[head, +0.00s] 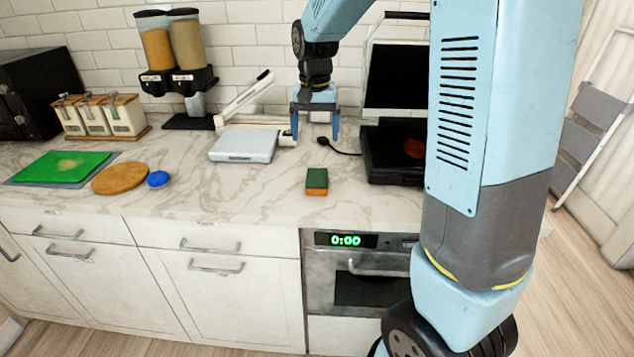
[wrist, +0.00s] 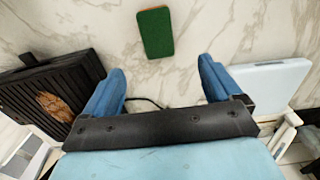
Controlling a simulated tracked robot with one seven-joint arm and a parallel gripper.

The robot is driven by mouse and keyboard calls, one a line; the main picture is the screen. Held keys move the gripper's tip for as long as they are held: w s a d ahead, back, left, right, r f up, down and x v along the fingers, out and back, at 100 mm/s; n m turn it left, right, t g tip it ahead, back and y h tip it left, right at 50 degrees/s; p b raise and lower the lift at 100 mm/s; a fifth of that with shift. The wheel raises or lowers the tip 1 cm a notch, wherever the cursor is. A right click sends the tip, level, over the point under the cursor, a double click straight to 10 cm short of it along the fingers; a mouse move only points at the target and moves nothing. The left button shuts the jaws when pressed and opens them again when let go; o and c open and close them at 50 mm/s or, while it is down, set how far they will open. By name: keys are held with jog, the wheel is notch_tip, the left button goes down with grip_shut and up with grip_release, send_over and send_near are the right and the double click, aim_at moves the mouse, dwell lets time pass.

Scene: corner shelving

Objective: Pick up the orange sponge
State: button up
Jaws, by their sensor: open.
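The orange sponge (head: 316,190) lies on the marble counter near its front edge in the head view. It has a green top, and its orange side faces the front. In the wrist view the sponge (wrist: 156,32) shows mostly its green face, at the top middle, beyond the fingertips. My gripper (head: 315,136) points down above the back of the counter, behind the sponge. Its two blue fingers are apart, with nothing between them, and they also show in the wrist view (wrist: 160,80).
An open black grill (head: 390,170) stands right of the sponge, with a brown item inside. A pale flat appliance (head: 243,146) stands to the left. A blue lid (head: 158,179), a round wooden board (head: 121,178) and a green cutting board (head: 62,167) lie farther left. Counter around the sponge is clear.

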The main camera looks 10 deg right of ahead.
send_over(317, 176)
jog(key=f, duration=0.8)
jog(key=shift+w+a, duration=0.1)
jog(key=shift+a, duration=0.1)
jog(key=shift+s+d+f, duration=0.1)
jog(key=shift+f, duration=1.3)
jog(key=shift+s+d+f, duration=0.1)
jog(key=shift+f, duration=1.25)
jog(key=c, duration=1)
jog(key=shift+c, duration=0.3)
jog(key=shift+r, duration=0.15)
